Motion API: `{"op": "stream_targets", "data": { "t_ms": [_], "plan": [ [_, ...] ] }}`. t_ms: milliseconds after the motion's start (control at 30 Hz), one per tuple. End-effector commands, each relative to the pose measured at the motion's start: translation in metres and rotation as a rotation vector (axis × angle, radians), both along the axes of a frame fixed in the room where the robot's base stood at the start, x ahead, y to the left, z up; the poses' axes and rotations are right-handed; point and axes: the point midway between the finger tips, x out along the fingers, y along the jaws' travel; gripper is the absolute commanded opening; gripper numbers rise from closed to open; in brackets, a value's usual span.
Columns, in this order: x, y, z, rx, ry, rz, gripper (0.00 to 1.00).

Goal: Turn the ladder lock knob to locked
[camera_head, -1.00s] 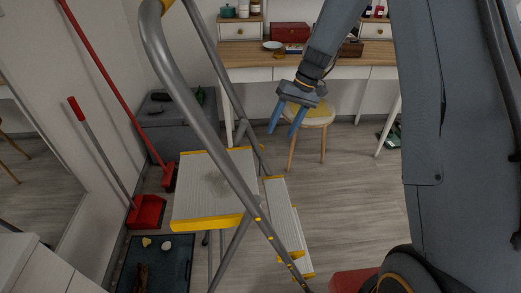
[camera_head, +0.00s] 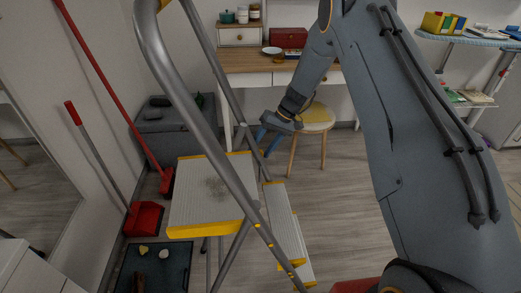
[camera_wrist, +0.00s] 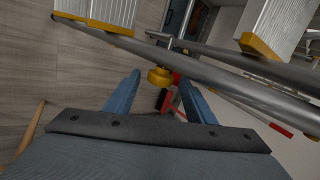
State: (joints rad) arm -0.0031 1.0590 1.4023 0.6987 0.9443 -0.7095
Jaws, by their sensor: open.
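The stepladder (camera_head: 222,172) stands in the middle of the head view, with grey tube rails and yellow-edged treads. In the wrist view a yellow knob (camera_wrist: 160,76) sits by a grey ladder tube, beyond and between my fingertips. Whether it stands at locked cannot be told. My gripper (camera_head: 267,141) has blue fingers and is beside the ladder's far rail in the head view. In the wrist view my gripper (camera_wrist: 160,84) is open, its fingers apart with nothing held. I cannot tell whether they touch the knob.
A stool (camera_head: 317,117) stands right of my gripper, before a desk (camera_head: 246,62). A red broom (camera_head: 168,182) and a dustpan (camera_head: 144,219) are left of the ladder. A dark tray (camera_head: 176,270) lies at lower left. Floor (camera_head: 345,190) right of the ladder is clear.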

Motion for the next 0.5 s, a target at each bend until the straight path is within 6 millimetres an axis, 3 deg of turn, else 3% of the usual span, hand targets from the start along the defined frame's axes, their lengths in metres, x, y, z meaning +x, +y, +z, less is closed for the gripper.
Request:
{"op": "stream_targets", "data": {
  "t_ms": [333, 367, 500],
  "plan": [
    [-0.0007, 0.0033, -0.0053, 0.000, 0.000, 0.000, 0.50],
    [-0.0007, 0.0032, -0.0052, 0.000, 0.000, 0.000, 0.48],
    [-0.0007, 0.0032, -0.0052, 0.000, 0.000, 0.000, 0.24]
  ]
}}
